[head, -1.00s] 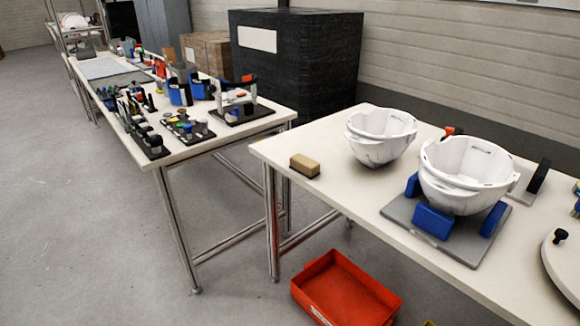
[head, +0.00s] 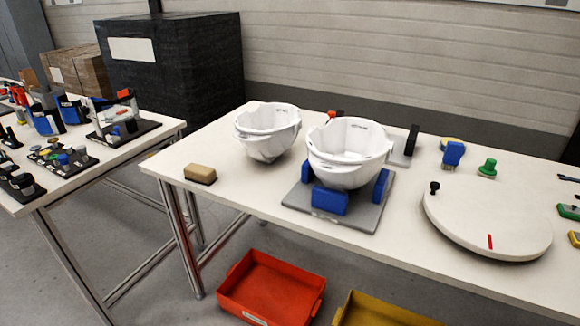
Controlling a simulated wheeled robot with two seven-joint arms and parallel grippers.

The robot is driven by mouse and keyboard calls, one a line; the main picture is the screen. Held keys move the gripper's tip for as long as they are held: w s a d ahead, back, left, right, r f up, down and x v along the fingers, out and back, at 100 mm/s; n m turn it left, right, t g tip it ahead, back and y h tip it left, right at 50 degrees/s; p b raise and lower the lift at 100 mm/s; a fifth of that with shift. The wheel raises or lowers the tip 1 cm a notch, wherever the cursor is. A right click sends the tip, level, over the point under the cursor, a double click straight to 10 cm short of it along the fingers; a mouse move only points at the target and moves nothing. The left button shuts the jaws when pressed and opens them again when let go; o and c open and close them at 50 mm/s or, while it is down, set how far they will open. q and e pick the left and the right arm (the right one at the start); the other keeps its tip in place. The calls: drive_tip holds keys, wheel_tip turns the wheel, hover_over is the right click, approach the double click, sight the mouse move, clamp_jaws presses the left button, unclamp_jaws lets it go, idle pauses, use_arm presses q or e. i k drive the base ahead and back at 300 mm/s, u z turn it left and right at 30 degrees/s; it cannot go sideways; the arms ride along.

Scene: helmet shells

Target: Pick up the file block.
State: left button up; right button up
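A small tan block with a dark underside (head: 200,173) lies at the left end of the white table in the head view. It may be the file block, but I cannot tell for sure. A blue-handled tool (head: 453,154) and a green-knobbed piece (head: 487,168) stand towards the back right of the same table. Neither of my grippers is in view.
One white helmet shell (head: 267,132) sits on the table (head: 240,190); another (head: 346,153) rests on a grey fixture with blue blocks (head: 330,203). A round white turntable (head: 488,218) is at right. Red (head: 272,288) and yellow (head: 378,311) bins are below.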

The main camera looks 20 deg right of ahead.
sight(205, 176)
drive_tip(key=u, duration=1.4)
drive_tip(key=i, duration=1.8)
drive_tip(key=z, duration=1.7)
